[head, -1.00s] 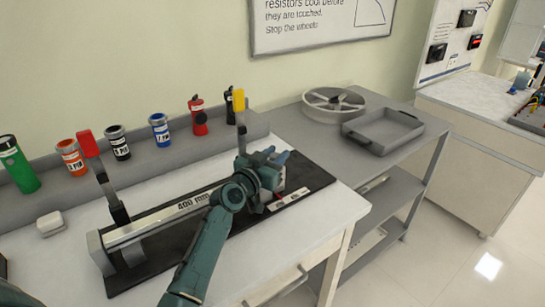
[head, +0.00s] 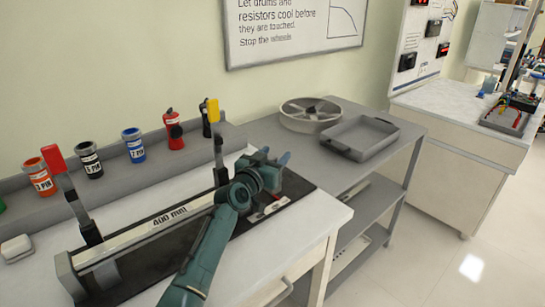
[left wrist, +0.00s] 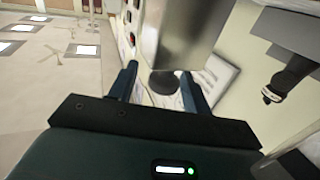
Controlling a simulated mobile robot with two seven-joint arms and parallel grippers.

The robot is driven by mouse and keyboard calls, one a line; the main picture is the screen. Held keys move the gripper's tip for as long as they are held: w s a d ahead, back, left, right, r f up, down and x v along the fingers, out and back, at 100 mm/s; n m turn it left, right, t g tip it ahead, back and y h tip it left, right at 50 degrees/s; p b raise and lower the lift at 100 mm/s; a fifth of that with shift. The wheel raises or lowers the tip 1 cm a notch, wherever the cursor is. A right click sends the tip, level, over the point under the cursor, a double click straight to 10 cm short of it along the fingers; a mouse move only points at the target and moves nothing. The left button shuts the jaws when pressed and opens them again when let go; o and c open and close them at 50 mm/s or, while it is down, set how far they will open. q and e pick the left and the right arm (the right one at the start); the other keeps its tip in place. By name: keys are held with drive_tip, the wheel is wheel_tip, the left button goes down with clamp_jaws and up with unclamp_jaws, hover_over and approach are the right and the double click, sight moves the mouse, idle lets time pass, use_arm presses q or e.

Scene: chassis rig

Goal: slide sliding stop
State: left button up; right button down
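A grey rail marked "400 mm" (head: 168,218) lies on a black base (head: 130,283) on the white bench. A post with a red flag (head: 54,158) stands by its left part, and one with a yellow flag (head: 213,110) stands farther right. My left gripper (head: 280,160) is over the right end of the rig. Its arm hides part of the rail, and I cannot make out the sliding stop for certain. In the left wrist view the fingers (left wrist: 158,86) are apart, with a grey metal block (left wrist: 182,35) beyond them. My right gripper is not in view.
Labelled cylinders, such as the blue one (head: 133,145), stand on a grey ledge behind the rig. A grey cart to the right holds a spoked wheel (head: 311,113) and a grey tray (head: 360,140). A small white block (head: 16,249) lies at left.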

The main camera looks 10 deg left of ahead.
use_arm(q)
drive_tip(key=v, duration=1.3)
drive_tip(key=shift+s+p, duration=0.15)
drive_tip(key=shift+p, duration=0.15)
